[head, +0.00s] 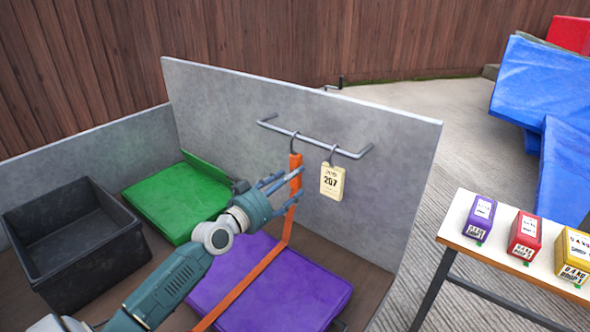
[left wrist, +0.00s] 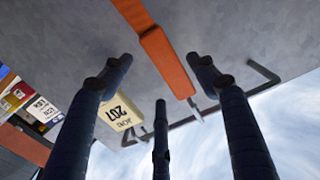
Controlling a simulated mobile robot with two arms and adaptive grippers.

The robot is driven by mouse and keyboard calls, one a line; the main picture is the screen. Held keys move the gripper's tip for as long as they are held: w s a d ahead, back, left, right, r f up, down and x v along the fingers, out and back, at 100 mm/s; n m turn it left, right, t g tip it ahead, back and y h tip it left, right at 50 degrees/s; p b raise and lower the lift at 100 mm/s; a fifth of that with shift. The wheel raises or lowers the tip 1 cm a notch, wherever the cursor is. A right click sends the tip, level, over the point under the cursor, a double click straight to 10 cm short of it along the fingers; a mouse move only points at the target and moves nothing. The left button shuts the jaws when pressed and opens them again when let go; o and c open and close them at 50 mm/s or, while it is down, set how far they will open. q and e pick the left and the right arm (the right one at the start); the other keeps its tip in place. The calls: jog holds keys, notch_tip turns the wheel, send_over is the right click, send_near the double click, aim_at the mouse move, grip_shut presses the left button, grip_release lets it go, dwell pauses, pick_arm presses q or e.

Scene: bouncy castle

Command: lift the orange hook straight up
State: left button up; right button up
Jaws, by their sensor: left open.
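The orange hook (head: 295,172) hangs from a grey metal rail (head: 318,142) on the grey panel. Its dark wire crook goes over the rail, and a long orange strap (head: 248,281) runs from it down to the lower left. In the left wrist view the orange hook (left wrist: 168,62) lies in front of the fingers. My left gripper (head: 287,187) is open at the orange piece, its fingers spread to either side; it also shows in the left wrist view (left wrist: 158,70). I cannot tell whether any finger touches it. My right gripper is out of view.
A pale tag marked 207 (head: 332,182) hangs on the rail close right of the hook. A black bin (head: 75,274), a green mat (head: 165,205) and a purple mat (head: 305,290) lie below. A side table (head: 457,228) with several boxes stands right.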

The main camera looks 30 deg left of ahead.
pick_arm(q)
jog(key=w, duration=0.5)
jog(key=shift+a+r, duration=0.1)
jog(key=shift+r, duration=0.1)
jog(key=shift+s, duration=0.1)
jog(key=c, duration=1.3)
